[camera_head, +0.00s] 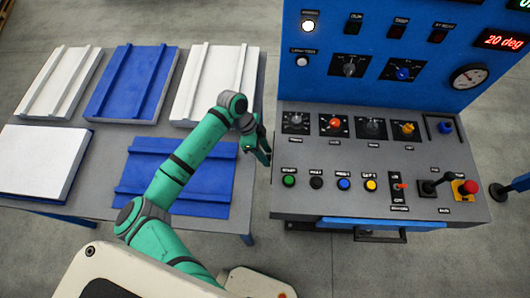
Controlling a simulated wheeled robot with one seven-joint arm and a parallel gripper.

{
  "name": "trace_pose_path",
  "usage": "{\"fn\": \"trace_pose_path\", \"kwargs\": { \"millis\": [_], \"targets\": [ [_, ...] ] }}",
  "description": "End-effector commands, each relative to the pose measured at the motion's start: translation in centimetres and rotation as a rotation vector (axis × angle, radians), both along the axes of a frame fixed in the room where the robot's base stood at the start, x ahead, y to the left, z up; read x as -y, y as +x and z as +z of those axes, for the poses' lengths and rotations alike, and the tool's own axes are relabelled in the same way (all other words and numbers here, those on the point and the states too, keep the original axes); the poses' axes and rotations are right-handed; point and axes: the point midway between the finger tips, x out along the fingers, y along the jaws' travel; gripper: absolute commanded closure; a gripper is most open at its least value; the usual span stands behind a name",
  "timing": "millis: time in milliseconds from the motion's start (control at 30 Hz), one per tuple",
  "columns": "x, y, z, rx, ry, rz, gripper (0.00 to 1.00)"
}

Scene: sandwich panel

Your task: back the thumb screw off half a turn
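I cannot tell for sure which part is the thumb screw; none of the labels is readable enough to name it. On the sloped grey console (330,205) a blue knob (445,127) sits in its own framed plate at the far right of the upper row. Left of it are a yellow knob (407,128), a dark knob (372,125), an orange-red knob (334,123) and a pale knob (295,119). My gripper (264,156) hangs left of the console, over the table's right edge, apart from all the knobs. Its fingers are small and dark, and their opening is unclear.
Several white and blue panels lie on the grey table (110,140) at left. The console's lower row has push buttons (343,184), a lever (432,186) and a red mushroom button (468,187). A blue upright panel (440,70) with dials, a gauge and a "20 deg" display stands behind.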

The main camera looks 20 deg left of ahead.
Motion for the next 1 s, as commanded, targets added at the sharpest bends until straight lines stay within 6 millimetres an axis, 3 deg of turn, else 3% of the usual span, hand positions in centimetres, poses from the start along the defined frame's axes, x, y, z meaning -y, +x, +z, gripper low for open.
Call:
{"fn": "trace_pose_path", "kwargs": {
  "millis": [267, 700, 1000],
  "targets": [
    [-0.5, 0.1, 1.1, 0.002, 0.001, 0.0, 0.61],
    [-3.8, 0.5, 8.0, 0.001, 0.003, 0.0, 0.61],
    [-4.5, 0.6, 9.8, 0.0, 0.0, 0.0, 0.61]
  ]
}}
